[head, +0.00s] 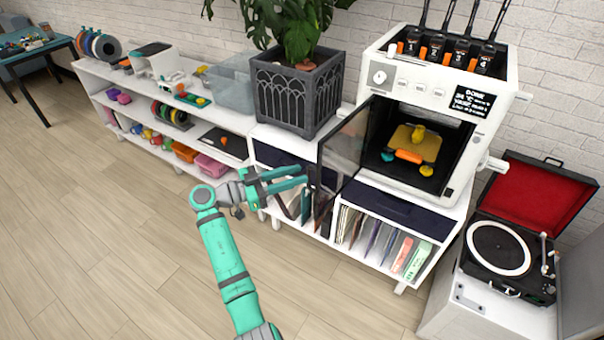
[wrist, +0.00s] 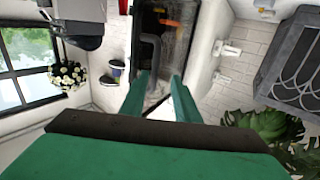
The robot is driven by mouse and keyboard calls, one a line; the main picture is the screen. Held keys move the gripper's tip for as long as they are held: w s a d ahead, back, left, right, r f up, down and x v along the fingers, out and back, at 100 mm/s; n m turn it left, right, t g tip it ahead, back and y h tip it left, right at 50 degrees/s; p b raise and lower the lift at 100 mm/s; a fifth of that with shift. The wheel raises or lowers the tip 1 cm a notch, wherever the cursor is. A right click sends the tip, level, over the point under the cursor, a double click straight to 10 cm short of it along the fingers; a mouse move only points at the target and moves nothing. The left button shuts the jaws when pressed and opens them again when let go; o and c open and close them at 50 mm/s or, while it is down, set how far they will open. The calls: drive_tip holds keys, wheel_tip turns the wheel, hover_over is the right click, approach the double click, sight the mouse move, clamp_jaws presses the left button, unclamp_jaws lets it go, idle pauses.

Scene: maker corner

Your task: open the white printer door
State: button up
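The white printer (head: 432,97) stands on the low shelf at the right in the head view. Its dark, see-through door (head: 345,145) stands open, swung out on the left side of the front. Inside the chamber are a yellow plate (head: 428,143) and orange, yellow and teal pieces. My gripper (head: 304,175) is just left of the door's outer edge; I cannot tell whether it touches. In the wrist view its teal fingers (wrist: 158,85) are apart with nothing clearly held. A dark panel with a grey bar (wrist: 150,55) shows beyond them, probably the door and its handle.
A large plant in a dark grey pot (head: 298,92) stands left of the printer. A record player (head: 500,248) with a raised red lid is at the right. The white shelf (head: 236,122) runs left with spools and bins. The wooden floor (head: 110,235) in front is clear.

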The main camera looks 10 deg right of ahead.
drive_tip(key=v, duration=0.7)
drive_tip(key=shift+a, duration=0.3)
drive_tip(key=shift+f, duration=0.15)
